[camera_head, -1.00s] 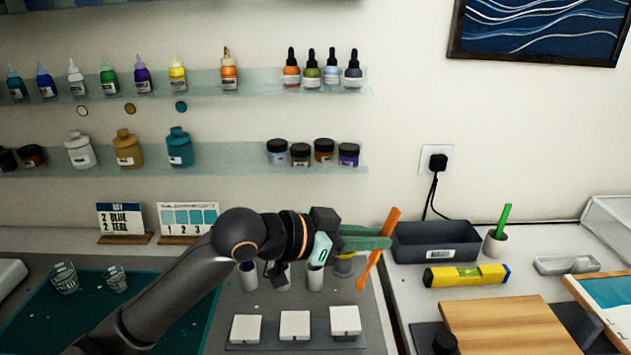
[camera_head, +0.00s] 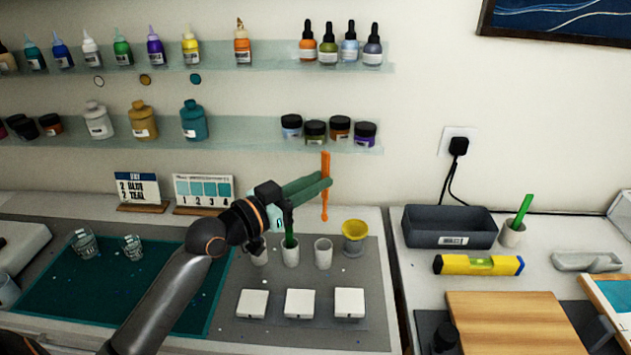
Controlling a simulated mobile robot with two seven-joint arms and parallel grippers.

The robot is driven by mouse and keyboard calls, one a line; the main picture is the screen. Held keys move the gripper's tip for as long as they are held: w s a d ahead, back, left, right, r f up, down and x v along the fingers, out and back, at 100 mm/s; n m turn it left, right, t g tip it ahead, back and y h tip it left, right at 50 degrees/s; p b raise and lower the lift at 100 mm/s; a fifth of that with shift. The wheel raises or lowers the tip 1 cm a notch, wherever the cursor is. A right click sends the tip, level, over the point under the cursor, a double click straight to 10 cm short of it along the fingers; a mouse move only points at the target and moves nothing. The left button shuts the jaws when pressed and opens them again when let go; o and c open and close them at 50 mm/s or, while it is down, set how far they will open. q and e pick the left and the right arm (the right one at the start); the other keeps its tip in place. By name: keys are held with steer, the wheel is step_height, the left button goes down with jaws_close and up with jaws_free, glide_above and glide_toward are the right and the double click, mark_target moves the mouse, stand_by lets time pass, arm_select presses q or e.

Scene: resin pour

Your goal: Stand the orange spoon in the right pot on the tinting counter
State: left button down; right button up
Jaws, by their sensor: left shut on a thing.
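My left gripper (camera_head: 328,183) is shut on the orange spoon (camera_head: 325,205), gripping it with green fingers. The spoon hangs nearly upright, its lower end in the air, and in the picture it lines up above the right pot (camera_head: 323,254). The right pot is small, pale and looks empty. The middle pot (camera_head: 291,256) has a green stick (camera_head: 289,228) standing in it, partly behind my arm. The left pot (camera_head: 258,257) is partly hidden by my wrist. They stand on the grey mat of the tinting counter (camera_head: 375,335). My right gripper is not in view.
A yellow funnel-shaped cup (camera_head: 355,232) stands just right of the right pot. Several white blocks (camera_head: 299,303) lie in front. Farther right, past a gap, are a dark bin (camera_head: 447,228), a yellow level (camera_head: 478,265) and a pot holding a green stick (camera_head: 512,236).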

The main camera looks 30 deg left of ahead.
arm_select(q)
steer(key=b, duration=0.5)
glide_above(323, 221)
steer(key=s, duration=0.2)
steer(key=shift+a+f, duration=0.25)
steer(key=shift+f, duration=1.05)
steer(key=shift+a+f, duration=0.2)
steer(key=shift+f, duration=1.05)
step_height(323, 221, down, 3)
steer(key=shift+f+b, duration=0.15)
steer(key=shift+b, duration=1)
steer(key=shift+f+b, duration=0.7)
steer(key=shift+f, duration=0.3)
steer(key=c, duration=0.7)
jaws_free()
steer(key=shift+c, duration=0.2)
